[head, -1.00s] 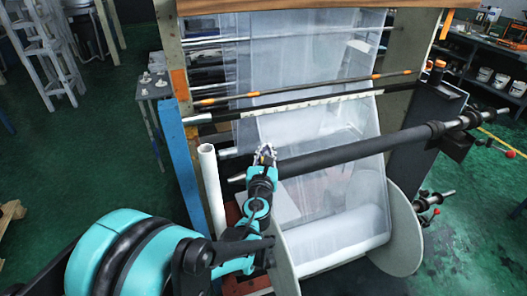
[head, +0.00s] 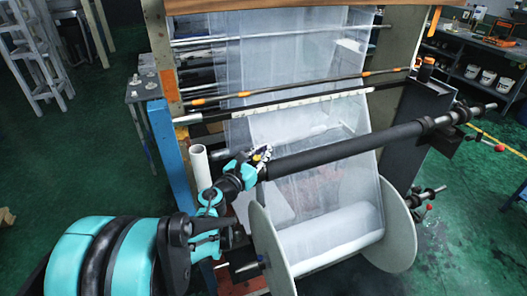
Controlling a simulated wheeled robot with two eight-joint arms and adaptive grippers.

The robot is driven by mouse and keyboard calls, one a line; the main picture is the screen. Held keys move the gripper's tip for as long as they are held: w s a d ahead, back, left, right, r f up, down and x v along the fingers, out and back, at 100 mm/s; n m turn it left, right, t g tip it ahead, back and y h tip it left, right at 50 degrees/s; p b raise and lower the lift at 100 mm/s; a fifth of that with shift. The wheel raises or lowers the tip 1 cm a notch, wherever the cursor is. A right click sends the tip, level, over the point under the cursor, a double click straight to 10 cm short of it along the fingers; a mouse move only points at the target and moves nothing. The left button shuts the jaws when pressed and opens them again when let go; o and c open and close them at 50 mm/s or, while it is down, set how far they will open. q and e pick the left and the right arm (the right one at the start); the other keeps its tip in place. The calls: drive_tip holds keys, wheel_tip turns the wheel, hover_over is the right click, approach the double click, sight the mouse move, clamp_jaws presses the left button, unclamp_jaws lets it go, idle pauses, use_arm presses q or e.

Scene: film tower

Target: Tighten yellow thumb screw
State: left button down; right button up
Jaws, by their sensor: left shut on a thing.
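My left gripper (head: 260,157) is at the left end of the long black roller bar (head: 345,148), in front of the film tower. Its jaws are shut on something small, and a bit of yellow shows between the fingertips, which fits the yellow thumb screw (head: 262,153). The fingers hide most of it, so I cannot tell how it is seated. My right gripper is not in view.
Clear film (head: 295,70) hangs behind the bar and runs to a lower roll between two round discs (head: 268,250). A white upright pipe (head: 200,168) and a blue post (head: 170,150) stand left of my gripper. Green floor is open at left.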

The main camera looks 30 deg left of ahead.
use_arm(q)
drive_tip(key=c, duration=1.4)
unclamp_jaws()
drive_tip(key=shift+o, duration=0.2)
drive_tip(key=s, duration=1.2)
drive_tip(key=shift+a, duration=0.4)
drive_tip(key=shift+o, duration=0.3)
